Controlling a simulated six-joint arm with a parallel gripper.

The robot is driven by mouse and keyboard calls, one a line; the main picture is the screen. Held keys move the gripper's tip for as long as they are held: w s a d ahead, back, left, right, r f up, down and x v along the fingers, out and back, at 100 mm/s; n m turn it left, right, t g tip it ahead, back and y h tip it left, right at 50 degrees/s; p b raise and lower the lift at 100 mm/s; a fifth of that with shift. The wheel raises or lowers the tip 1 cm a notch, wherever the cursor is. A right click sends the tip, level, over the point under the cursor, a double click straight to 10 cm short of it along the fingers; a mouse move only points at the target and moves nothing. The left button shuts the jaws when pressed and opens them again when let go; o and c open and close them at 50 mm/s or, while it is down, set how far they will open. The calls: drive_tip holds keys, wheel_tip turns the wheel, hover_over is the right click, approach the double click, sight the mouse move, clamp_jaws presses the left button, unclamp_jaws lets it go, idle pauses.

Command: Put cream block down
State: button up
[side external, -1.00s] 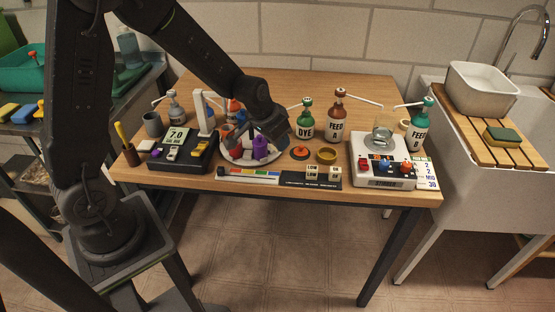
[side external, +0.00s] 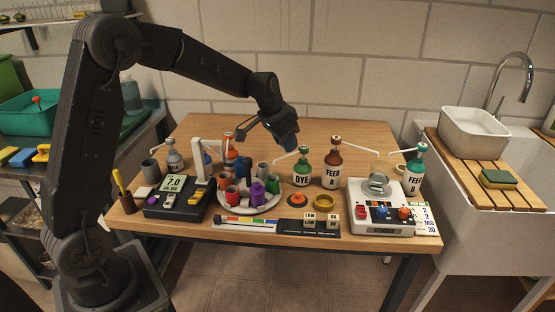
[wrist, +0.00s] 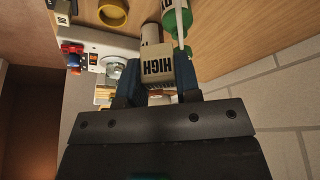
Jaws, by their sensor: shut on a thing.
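My gripper (wrist: 158,88) is shut on a cream block (wrist: 158,67) with dark lettering that looks like HIGH. The block sits between the blue fingers in the wrist view. In the side view my gripper (side external: 287,143) is raised above the back of the table, behind the round plate and left of the green DYE bottle; the held block is not clear there. A black strip (side external: 293,231) at the table's front edge bears two small cream blocks, one marked LOW (side external: 309,219) and another (side external: 333,219) beside it.
The round plate (side external: 228,209) holds several coloured cups. The DYE bottle (side external: 302,168), brown FEED bottle (side external: 333,165), orange button (side external: 298,199), yellow ring (side external: 325,200) and white stirrer unit (side external: 360,224) stand close around. The back middle of the table is clear.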

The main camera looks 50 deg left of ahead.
drive_tip(key=w+a+f+m+h, duration=0.1)
drive_tip(key=w+a+m, duration=0.2)
drive_tip(key=w+a, duration=0.7)
hover_over(288, 168)
drive_tip(key=s, duration=0.1)
drive_tip(key=f, duration=1)
drive_tip(key=shift+a+f, duration=0.25)
drive_tip(key=shift+f, duration=2.2)
drive_tip(key=shift+f, duration=0.15)
drive_tip(key=o, duration=0.9)
